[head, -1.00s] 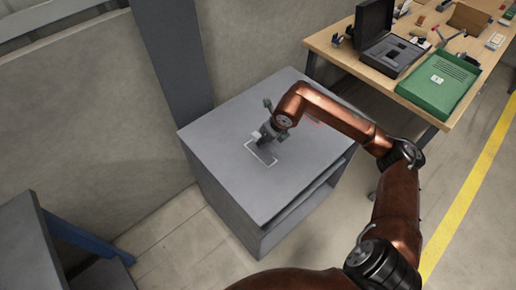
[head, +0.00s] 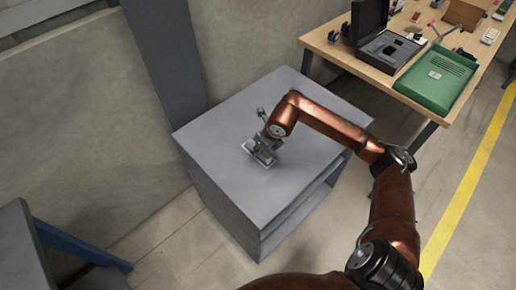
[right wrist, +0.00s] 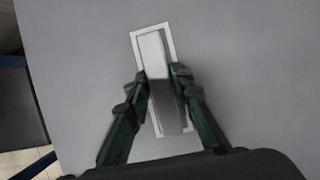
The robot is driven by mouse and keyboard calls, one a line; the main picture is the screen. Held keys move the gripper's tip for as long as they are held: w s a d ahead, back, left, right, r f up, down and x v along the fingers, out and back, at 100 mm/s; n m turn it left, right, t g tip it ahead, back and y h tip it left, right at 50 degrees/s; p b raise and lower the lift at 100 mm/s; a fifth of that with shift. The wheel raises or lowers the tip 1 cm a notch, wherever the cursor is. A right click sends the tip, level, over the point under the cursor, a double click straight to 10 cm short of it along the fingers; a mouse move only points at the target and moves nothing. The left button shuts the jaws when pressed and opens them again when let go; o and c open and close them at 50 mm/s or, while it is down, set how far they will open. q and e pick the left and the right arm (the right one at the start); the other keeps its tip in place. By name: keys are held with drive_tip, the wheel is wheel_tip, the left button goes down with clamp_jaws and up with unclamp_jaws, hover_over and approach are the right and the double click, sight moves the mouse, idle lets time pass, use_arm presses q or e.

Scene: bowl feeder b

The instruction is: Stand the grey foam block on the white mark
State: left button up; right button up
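The grey foam block (right wrist: 153,55) is between the fingers of my right gripper (right wrist: 161,76) in the right wrist view, with a fingertip against each long side. The white mark (right wrist: 135,42) is a thin white rectangular outline on the grey cabinet top, and the block lies within its outline in that view. I cannot tell whether the block's underside touches the surface. In the head view my right gripper (head: 264,148) is low over the white mark (head: 268,166) and hides most of the block. My left gripper is not in view.
The grey cabinet (head: 225,180) has a clear top around the mark. A wooden workbench (head: 330,45) at the upper right holds a green box (head: 437,82), an open black case (head: 390,50) and small parts. A grey post (head: 165,55) stands behind the cabinet.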

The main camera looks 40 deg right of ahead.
drive_tip(key=o, duration=0.3)
drive_tip(key=shift+r, duration=0.15)
drive_tip(key=shift+s+r, duration=0.1)
drive_tip(key=shift+r, duration=0.2)
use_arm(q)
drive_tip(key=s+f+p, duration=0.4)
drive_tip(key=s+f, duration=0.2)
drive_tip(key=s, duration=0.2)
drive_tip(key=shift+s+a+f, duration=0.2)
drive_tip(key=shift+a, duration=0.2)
use_arm(e)
drive_tip(key=v, duration=1.1)
drive_tip(key=shift+r, duration=0.1)
